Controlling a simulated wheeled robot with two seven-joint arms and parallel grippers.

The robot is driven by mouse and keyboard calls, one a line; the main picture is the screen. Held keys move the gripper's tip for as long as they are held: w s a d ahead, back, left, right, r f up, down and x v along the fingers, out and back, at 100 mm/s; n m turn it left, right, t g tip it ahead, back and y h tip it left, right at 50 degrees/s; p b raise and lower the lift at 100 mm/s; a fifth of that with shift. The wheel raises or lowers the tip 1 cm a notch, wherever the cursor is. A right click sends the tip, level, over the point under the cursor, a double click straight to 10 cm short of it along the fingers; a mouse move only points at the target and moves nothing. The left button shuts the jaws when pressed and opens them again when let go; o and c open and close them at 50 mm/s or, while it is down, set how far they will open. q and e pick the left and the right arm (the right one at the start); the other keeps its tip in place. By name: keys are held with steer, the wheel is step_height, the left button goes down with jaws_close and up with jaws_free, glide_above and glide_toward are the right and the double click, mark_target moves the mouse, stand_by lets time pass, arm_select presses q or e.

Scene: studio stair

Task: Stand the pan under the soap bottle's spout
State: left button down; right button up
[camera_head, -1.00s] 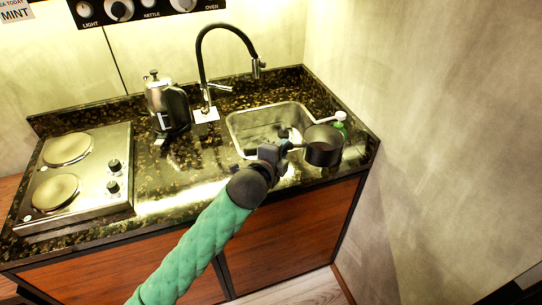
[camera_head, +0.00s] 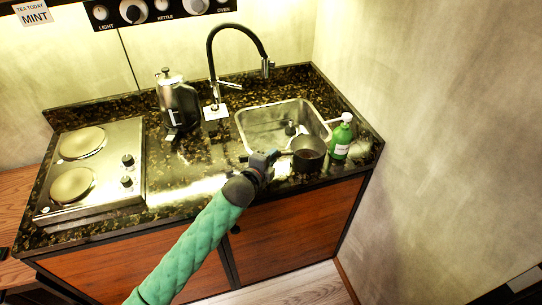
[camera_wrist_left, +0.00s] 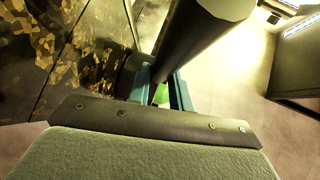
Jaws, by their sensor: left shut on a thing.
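My left gripper (camera_head: 272,157) is shut on the handle of a dark pan (camera_head: 309,156) near the sink's front right corner. The pan is upright. The green soap bottle (camera_head: 341,142) stands on the counter just right of the pan, and its white spout (camera_head: 334,120) points left, toward the space above the pan's right side. I cannot tell whether the pan touches the counter or the bottle. My right gripper does not show clearly.
The steel sink (camera_head: 245,132) with a black tap (camera_head: 212,60) lies behind the pan. A kettle (camera_head: 178,105) and a two-plate hob (camera_head: 105,165) stand to the left. The wall (camera_head: 430,130) is close on the right. The counter's front edge is just below the pan.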

arm_select(q)
steer(key=shift+f, duration=0.1)
steer(key=c, duration=1.3)
jaws_free()
steer(key=shift+o, duration=0.2)
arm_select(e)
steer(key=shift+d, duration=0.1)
arm_select(q)
steer(key=shift+s, duration=0.1)
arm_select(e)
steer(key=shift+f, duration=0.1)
arm_select(q)
steer(key=shift+s+a, duration=0.2)
steer(key=shift+s, duration=0.1)
steer(key=b+v, duration=0.3)
steer(key=v, duration=0.8)
steer(key=shift+b, duration=0.4)
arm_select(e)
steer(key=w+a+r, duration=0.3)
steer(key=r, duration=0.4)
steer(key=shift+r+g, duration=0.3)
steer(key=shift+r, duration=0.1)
